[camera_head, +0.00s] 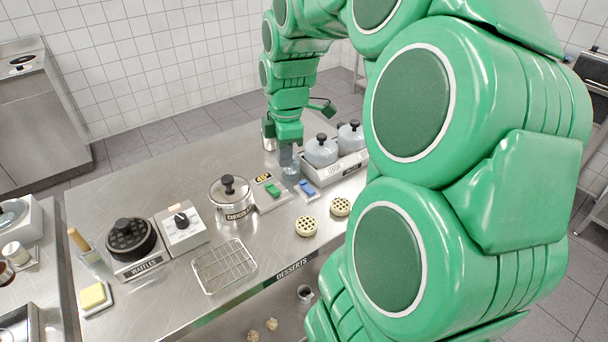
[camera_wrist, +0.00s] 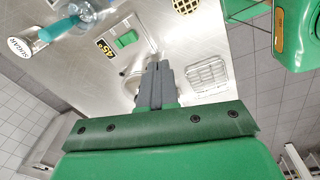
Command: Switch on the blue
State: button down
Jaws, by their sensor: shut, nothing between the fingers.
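A blue switch (camera_head: 307,189) sits on a small pale base on the steel counter, in front of the labelled lid tray. A green switch (camera_head: 272,190) lies to its left, on a plate with a black "45°" label; it also shows in the wrist view (camera_wrist: 127,39). I cannot make out the blue switch in the wrist view. My gripper (camera_head: 287,157) points down above the counter, behind the two switches and apart from them. In the wrist view its grey fingers (camera_wrist: 153,72) are together and hold nothing.
The tray (camera_head: 338,170) with grey-lidded pots stands close right of my gripper. A clear glass with something teal (camera_wrist: 72,22) and a sugar shaker (camera_wrist: 19,47) are nearby. A lidded pot (camera_head: 232,200), round waffles (camera_head: 306,226) and a wire rack (camera_head: 224,266) occupy the counter.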

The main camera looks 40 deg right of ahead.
aim_at(304, 183)
jog(key=w+d+f+n, duration=0.1)
jog(key=w+d+n, duration=0.2)
jog(key=d, duration=0.7)
jog(key=shift+w+f+n+t, duration=0.3)
jog(key=shift+w, duration=0.3)
jog(key=shift+a+f, duration=0.1)
jog(key=f, duration=0.4)
jog(key=w+f, duration=0.1)
jog(key=f, duration=0.4)
jog(key=w+f, duration=0.1)
jog(key=f, duration=0.3)
jog(key=shift+f, duration=0.35)
jog(key=shift+w+f+g, duration=0.15)
jog(key=shift+f+g, duration=0.1)
jog(key=shift+g, duration=0.15)
jog(key=shift+s+r, duration=0.1)
jog(key=shift+s, duration=0.1)
jog(key=shift+s+r, duration=0.15)
jog(key=shift+s, duration=0.45)
